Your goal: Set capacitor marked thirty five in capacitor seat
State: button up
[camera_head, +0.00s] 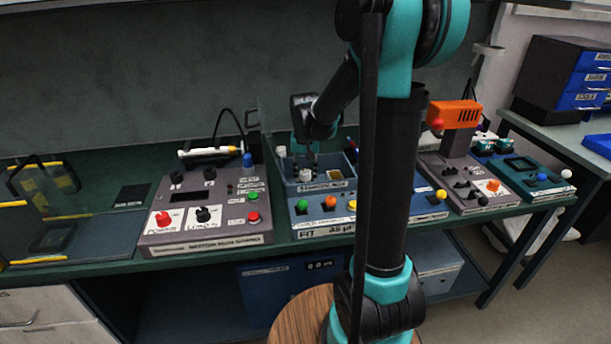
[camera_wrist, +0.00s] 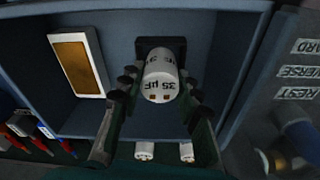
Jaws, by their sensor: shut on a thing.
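A white cylindrical capacitor marked 35 µF (camera_wrist: 160,82) is between the two dark fingers of my gripper (camera_wrist: 158,92) in the wrist view. My gripper is shut on it. A dark square seat (camera_wrist: 176,45) lies directly behind the capacitor's far end and is partly hidden by it. I cannot tell whether the capacitor touches the seat or is inside it. In the head view my gripper (camera_head: 308,160) is low over the blue fitting station (camera_head: 300,222), whose front label reads FIT 35 µF.
Two other white cylinders (camera_wrist: 145,151) show below my fingers in the wrist view. A white-framed brass panel (camera_wrist: 78,65) is left of the seat. Compartment walls surround the seat. A grey control box (camera_head: 207,225) stands left of the station, and another with an orange top (camera_head: 455,114) stands right.

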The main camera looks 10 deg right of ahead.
aim_at(305, 174)
jog(key=shift+f, duration=0.25)
jog(key=shift+f, duration=0.1)
jog(key=o, duration=1.2)
notch_tip(305, 174, up, 12)
jog(key=s, duration=0.1)
jog(key=shift+s+a, duration=0.15)
jog(key=shift+s, duration=0.1)
